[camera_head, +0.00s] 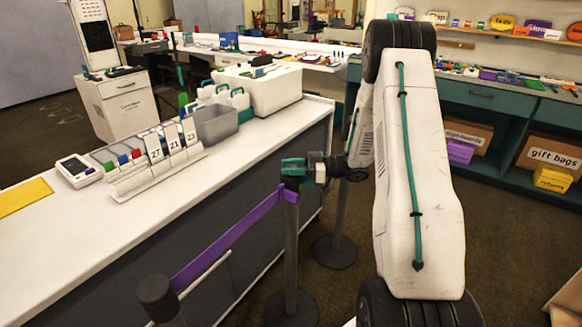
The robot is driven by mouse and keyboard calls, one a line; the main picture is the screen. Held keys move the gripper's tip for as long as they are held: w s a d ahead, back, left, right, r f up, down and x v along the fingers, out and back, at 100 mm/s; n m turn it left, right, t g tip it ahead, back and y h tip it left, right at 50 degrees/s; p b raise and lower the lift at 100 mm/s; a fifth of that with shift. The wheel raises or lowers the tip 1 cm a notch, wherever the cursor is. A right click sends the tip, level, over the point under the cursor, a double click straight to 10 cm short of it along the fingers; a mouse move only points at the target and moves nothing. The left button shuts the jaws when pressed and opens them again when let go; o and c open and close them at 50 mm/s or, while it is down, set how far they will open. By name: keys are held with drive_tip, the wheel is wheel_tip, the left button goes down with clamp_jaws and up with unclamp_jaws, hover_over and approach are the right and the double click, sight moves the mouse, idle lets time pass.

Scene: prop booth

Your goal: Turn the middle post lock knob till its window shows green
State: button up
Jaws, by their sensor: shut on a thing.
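The middle post (291,245) is a dark upright post on a round base, with a purple belt (225,242) running from its head toward the front left. My gripper (293,168) is at the head of this post, reaching in from the right. Its teal jaws are shut on the lock knob at the post's top, which they mostly hide. The knob's window and its colour cannot be made out. Another post (158,298) stands at the front left, cut off by the lower edge. A third post (338,215) stands behind, partly hidden by my arm.
A long white counter (225,165) runs along the left of the posts. It carries number cards (171,140), a grey bin (215,124) and a card terminal (76,170). Shelves with boxes (552,155) stand at the right. Carpet is clear between posts and shelves.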

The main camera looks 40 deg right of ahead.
drive_tip(key=shift+d+n+g+y, duration=0.1)
drive_tip(key=shift+n+g+y, duration=0.35)
drive_tip(key=shift+g, duration=0.25)
drive_tip(key=shift+n+g, duration=0.25)
drive_tip(key=shift+g, duration=0.05)
drive_tip(key=o, duration=1)
drive_tip(key=shift+d, duration=0.1)
drive_tip(key=shift+c, duration=0.2)
drive_tip(key=v, duration=0.7)
drive_tip(key=shift+s+d, duration=0.15)
drive_tip(key=shift+d, duration=0.1)
